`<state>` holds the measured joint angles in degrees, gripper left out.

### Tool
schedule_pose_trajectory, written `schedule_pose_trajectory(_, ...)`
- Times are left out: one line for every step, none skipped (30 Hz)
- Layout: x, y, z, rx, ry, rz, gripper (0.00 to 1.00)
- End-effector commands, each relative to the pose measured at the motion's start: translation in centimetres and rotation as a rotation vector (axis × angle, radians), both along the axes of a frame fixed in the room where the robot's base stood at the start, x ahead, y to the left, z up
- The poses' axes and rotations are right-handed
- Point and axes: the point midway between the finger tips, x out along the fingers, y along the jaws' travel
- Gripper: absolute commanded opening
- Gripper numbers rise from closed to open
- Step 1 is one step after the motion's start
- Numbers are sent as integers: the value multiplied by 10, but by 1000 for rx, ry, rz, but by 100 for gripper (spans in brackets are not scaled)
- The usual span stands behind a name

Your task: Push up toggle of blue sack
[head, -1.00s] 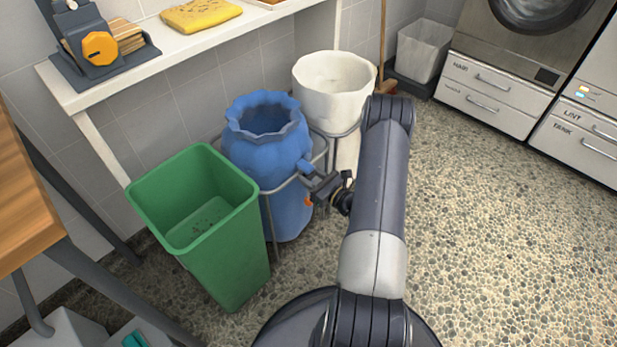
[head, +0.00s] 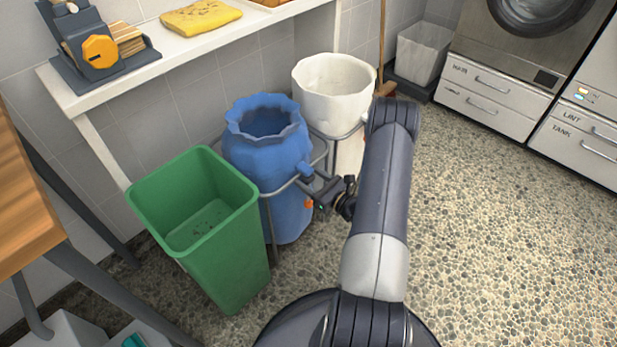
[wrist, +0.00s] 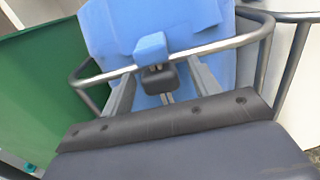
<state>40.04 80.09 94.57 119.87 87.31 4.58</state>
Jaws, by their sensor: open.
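The blue sack (head: 268,165) stands upright in a metal ring frame, its scalloped mouth open. In the wrist view its side (wrist: 115,40) fills the top, with a blue block (wrist: 150,48) at the ring. Just below that block is a small black toggle (wrist: 158,78) with thin cords showing under it. My gripper (head: 313,186) is at the sack's right side. In the wrist view my gripper (wrist: 163,85) is open, one grey finger on each side of the toggle. Whether the fingers touch it I cannot tell. The head view hides the toggle behind my gripper.
A green bin (head: 215,245) stands close left of the sack and a white sack (head: 335,90) behind it to the right. The metal ring (wrist: 225,42) crosses near my fingers. A white shelf (head: 150,75) runs along the wall. Open pebbled floor (head: 500,230) lies to the right.

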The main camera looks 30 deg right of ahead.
Motion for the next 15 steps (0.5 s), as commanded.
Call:
schedule_pose_trajectory(-6,-3,1,2,2,-3,58)
schedule_pose_trajectory(-10,-4,1,2,2,-3,58)
schedule_pose_trajectory(-14,-6,1,2,2,-4,58)
schedule_pose_trajectory(-18,-7,1,2,2,-4,58)
schedule_pose_trajectory(-22,-9,1,2,2,-4,58)
schedule_pose_trajectory(-26,-11,1,2,2,-4,58)
schedule_pose_trajectory(-30,-12,1,2,2,-4,58)
schedule_pose_trajectory(-33,-13,1,3,2,-3,58)
schedule_pose_trajectory(-38,-15,1,4,1,-4,58)
schedule_pose_trajectory(-41,-16,1,3,1,-4,58)
schedule_pose_trajectory(-45,-17,1,2,1,-4,58)
schedule_pose_trajectory(-49,-19,1,2,2,-4,58)
schedule_pose_trajectory(-52,-20,1,2,2,-4,58)
schedule_pose_trajectory(-56,-21,1,2,2,-4,58)
schedule_pose_trajectory(-60,-23,1,2,1,-4,58)
